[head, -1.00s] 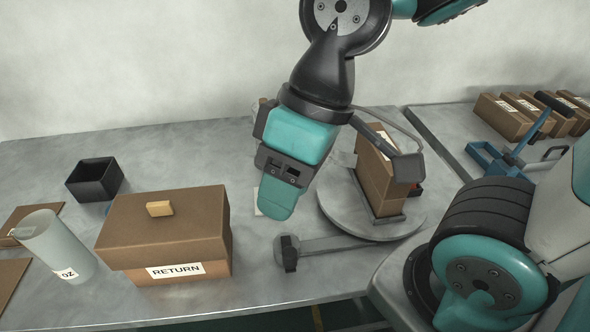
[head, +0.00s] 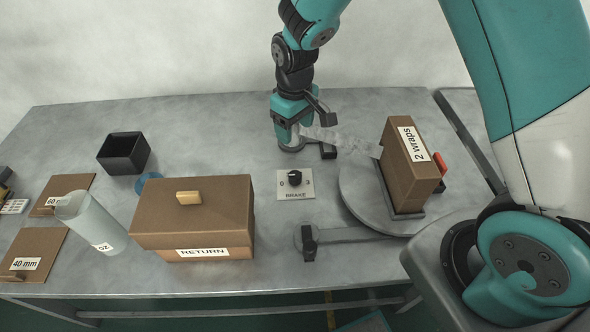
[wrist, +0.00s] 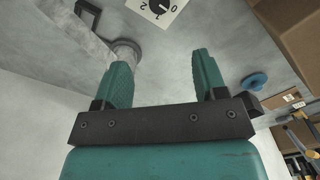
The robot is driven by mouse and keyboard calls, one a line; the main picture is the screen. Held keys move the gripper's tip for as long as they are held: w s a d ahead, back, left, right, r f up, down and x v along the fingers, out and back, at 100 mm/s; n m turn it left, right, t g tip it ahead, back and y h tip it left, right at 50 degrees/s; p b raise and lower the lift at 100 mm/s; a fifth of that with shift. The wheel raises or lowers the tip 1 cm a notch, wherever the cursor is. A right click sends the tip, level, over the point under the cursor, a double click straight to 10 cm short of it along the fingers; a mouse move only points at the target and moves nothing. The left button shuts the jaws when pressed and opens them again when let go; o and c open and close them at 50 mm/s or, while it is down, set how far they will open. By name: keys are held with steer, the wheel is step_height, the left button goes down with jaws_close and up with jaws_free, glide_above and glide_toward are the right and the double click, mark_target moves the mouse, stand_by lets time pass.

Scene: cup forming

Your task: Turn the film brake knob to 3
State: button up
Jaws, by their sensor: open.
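The film brake knob (head: 295,177) is a small black dial on a white plate (head: 296,194) marked BRAKE, with 0 at its left and 3 at its right. I cannot clearly tell its setting. Part of the plate also shows at the top of the wrist view (wrist: 146,12). My gripper (head: 292,143) is behind the plate, over the back of the table by the film post, apart from the knob. In the wrist view my gripper (wrist: 162,68) has its two teal fingers spread, with nothing between them.
A clear film strip (head: 345,138) runs from the post to a carton (head: 402,172) labelled 2 wraps on the turntable (head: 362,203). A RETURN box (head: 195,215) stands left of the knob. A grey arm with a black end (head: 309,242) lies in front.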

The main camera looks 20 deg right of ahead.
mark_target(295, 175)
step_height(295, 175, down, 17)
steer(key=p, duration=0.3)
steer(key=shift+f+p, duration=0.2)
steer(key=shift+p, duration=0.1)
steer(key=shift+c, duration=0.4)
steer(key=c, duration=0.8)
steer(key=shift+c, duration=0.2)
